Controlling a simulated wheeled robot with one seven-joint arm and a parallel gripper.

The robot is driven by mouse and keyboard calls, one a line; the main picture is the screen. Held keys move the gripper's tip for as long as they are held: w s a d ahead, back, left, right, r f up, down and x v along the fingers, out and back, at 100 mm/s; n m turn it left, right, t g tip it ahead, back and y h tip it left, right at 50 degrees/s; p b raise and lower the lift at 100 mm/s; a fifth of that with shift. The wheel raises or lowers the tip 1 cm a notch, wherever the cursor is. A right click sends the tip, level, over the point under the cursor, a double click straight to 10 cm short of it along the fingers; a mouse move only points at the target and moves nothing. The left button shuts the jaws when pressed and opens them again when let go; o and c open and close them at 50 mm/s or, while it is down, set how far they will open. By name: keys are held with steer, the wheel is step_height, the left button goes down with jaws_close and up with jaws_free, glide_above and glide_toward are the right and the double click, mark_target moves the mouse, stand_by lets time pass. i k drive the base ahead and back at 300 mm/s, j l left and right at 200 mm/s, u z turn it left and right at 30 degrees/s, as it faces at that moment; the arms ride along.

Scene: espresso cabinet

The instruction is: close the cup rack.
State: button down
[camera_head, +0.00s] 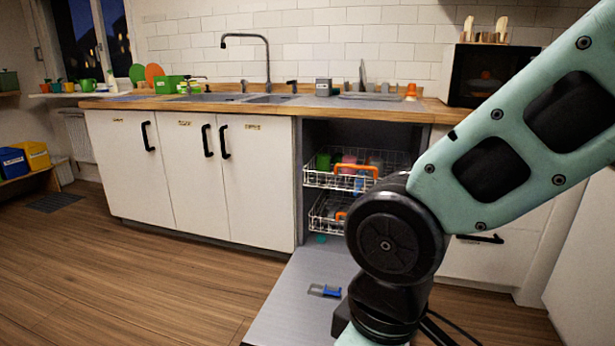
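The cup rack (318,179), a white wire basket with an orange handle (355,169), is in the upper part of the open dishwasher bay. A green cup (323,162) and a pink cup (348,163) stand in it, with other cups partly hidden. Its front is near the mouth of the bay; I cannot tell exactly how far out it sits. My gripper is outside the picture.
A lower wire rack (320,222) sits below, partly hidden by my arm. The dishwasher door (290,293) lies folded down. White cabinets (250,185) stand left, under the wooden worktop (420,108). The wooden floor (130,280) at left is clear.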

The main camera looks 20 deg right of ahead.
mark_target(341, 165)
steer(key=j+u, duration=0.15)
steer(key=u, duration=1.85)
steer(key=i, duration=1.7)
steer(key=i+z, duration=0.35)
steer(key=i, duration=0.15)
steer(key=i+z, duration=0.3)
steer(key=i, duration=0.2)
steer(key=i+j+z, duration=0.35)
steer(key=i, duration=0.15)
steer(key=i+l+z, duration=0.25)
steer(key=z, duration=0.15)
steer(key=i+l+z, duration=0.15)
steer(key=i+z, duration=0.5)
steer(key=z, duration=0.15)
steer(key=i+z, duration=0.4)
steer(key=i+j+z, duration=0.1)
steer(key=i+z, duration=0.15)
steer(key=z, duration=0.15)
steer(key=i+z, duration=0.85)
steer(key=k+j, duration=0.05)
steer(key=k, duration=0.05)
